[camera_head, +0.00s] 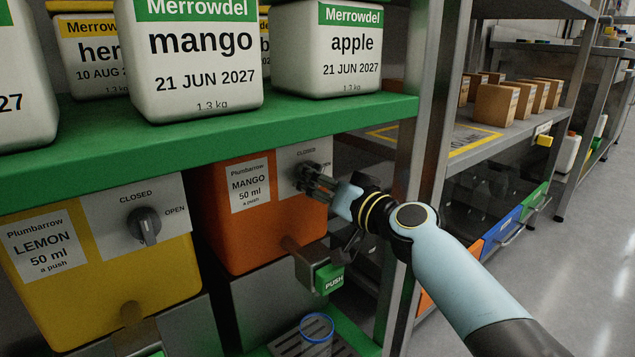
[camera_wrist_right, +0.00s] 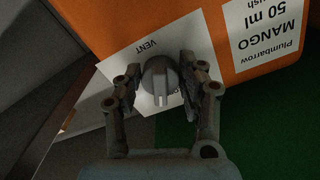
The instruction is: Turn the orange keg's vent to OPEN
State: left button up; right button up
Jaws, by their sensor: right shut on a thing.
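The orange keg (camera_head: 262,240) hangs under the green shelf, labelled MANGO 50 ml; it also fills the top of the right wrist view (camera_wrist_right: 130,20). Its white vent plate (camera_head: 290,157) has CLOSED above the knob and OPEN to the upper right, partly covered. My right gripper (camera_head: 309,178) reaches in from the right and is shut on the grey vent knob (camera_wrist_right: 160,82), a finger on either side in the wrist view. The knob's ridge runs roughly upright in the wrist view. Its setting is hard to read in the head view. My left gripper is out of view.
A yellow LEMON keg (camera_head: 90,285) with its own vent knob (camera_head: 144,226) hangs to the left. Below the orange keg are a green PUSH block (camera_head: 329,279) and a blue-rimmed cup (camera_head: 317,328). A metal shelf post (camera_head: 408,150) stands close beside my right arm.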

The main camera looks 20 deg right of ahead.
jog(key=m, duration=0.4)
jog(key=shift+a+r+m, duration=0.15)
jog(key=shift+m, duration=0.15)
jog(key=shift+m+p, duration=0.3)
jog(key=shift+m, duration=0.2)
jog(key=m+p, duration=0.1)
jog(key=m, duration=0.3)
jog(key=shift+s+r, duration=0.1)
jog(key=shift+r, duration=0.05)
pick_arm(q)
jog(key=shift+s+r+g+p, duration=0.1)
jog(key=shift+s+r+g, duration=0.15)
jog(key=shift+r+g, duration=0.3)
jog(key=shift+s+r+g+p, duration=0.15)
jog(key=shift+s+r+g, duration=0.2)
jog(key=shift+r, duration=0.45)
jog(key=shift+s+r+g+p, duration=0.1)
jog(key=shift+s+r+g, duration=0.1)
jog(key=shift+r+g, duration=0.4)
pick_arm(e)
jog(key=shift+a+m, duration=0.1)
jog(key=shift+m, duration=1.4)
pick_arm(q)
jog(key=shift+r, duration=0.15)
pick_arm(e)
jog(key=o, duration=1.1)
jog(key=v, duration=1.2)
jog(key=shift+r, duration=0.1)
